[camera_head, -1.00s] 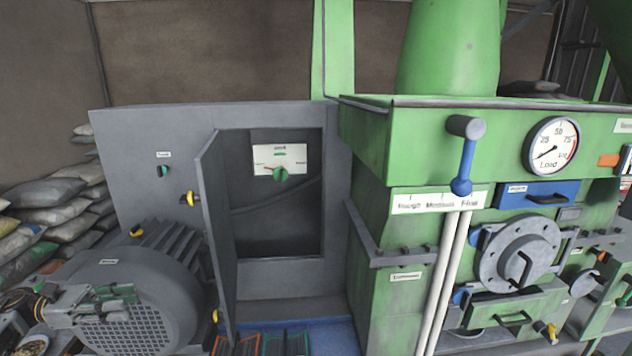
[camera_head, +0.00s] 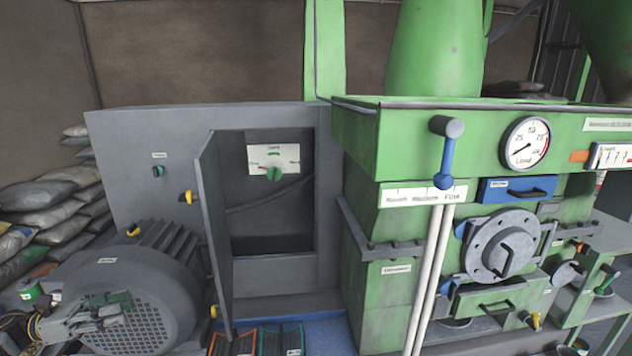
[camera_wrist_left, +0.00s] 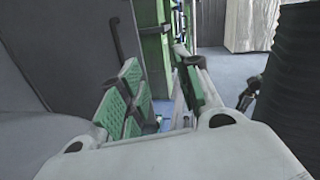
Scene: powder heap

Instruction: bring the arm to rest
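My left gripper (camera_head: 122,302) is low at the left edge of the head view. It shows in front of the grey motor (camera_head: 155,275) with its ribbed top and mesh end. In the left wrist view the two green-padded fingers (camera_wrist_left: 165,92) stand apart with nothing between them. A grey surface fills the left of that view, close beside the fingers. My right gripper is in neither view.
The green machine (camera_head: 385,240) with a load gauge (camera_head: 525,142) and blue-handled lever (camera_head: 446,155) stands right. Sacks (camera_head: 45,220) are piled left.

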